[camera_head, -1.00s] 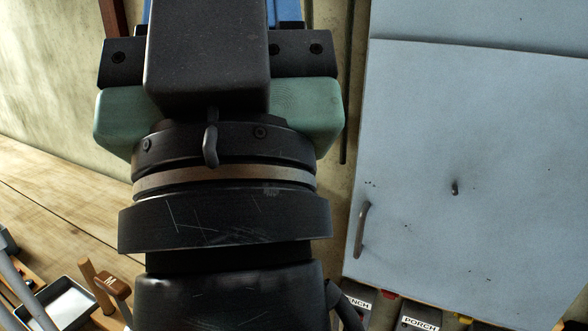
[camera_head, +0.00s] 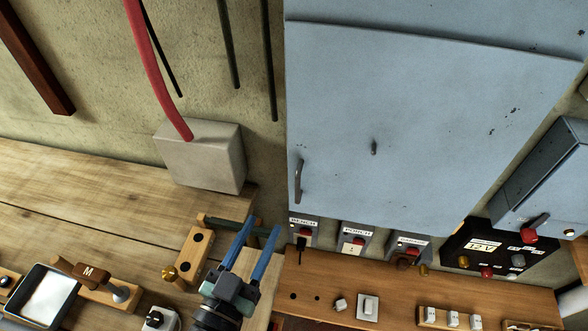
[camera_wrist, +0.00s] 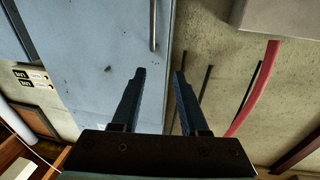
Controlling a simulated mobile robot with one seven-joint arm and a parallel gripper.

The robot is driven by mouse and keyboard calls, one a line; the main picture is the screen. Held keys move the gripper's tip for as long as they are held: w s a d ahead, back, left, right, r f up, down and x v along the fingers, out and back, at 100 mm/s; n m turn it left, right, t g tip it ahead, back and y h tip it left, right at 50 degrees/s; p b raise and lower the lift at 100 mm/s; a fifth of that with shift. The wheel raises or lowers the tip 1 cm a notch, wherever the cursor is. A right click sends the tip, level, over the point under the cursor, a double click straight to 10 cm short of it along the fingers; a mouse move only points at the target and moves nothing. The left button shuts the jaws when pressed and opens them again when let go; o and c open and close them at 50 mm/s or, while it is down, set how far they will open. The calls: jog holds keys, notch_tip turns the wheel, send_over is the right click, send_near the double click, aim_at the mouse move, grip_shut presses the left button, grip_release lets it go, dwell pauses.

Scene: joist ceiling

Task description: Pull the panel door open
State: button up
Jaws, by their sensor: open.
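The panel door (camera_head: 430,120) is a pale blue-grey sheet on the wall cabinet and looks shut. Its upright bar handle (camera_head: 299,182) is near the door's left edge, and a small dark latch or knob (camera_head: 374,147) sits nearer the middle. My gripper (camera_head: 262,224) is below and left of the handle, with blue fingers apart and nothing between them. In the wrist view the handle (camera_wrist: 153,25) shows beyond the fingertips (camera_wrist: 160,72), roughly in line with the gap between them, and not touched.
Labelled switch boxes (camera_head: 355,238) and a black 12V box (camera_head: 490,247) sit under the cabinet. A grey box (camera_head: 200,155) with a red conduit (camera_head: 155,70) is at left. A wooden bench (camera_head: 70,205) and a shelf with switches (camera_head: 400,290) lie below.

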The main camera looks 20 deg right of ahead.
aim_at(297, 185)
jog(key=shift+g, duration=0.4)
jog(key=x, duration=0.4)
jog(key=f+p+x, duration=0.1)
jog(key=x, duration=0.3)
jog(key=s+d+f+x, duration=0.1)
jog(key=x, duration=0.3)
jog(key=shift+w+d+p, duration=0.15)
jog(key=shift+w+p, duration=0.1)
jog(key=shift+p, duration=0.15)
jog(key=shift+c, duration=0.3)
grip_shut()
jog(key=shift+r, duration=0.1)
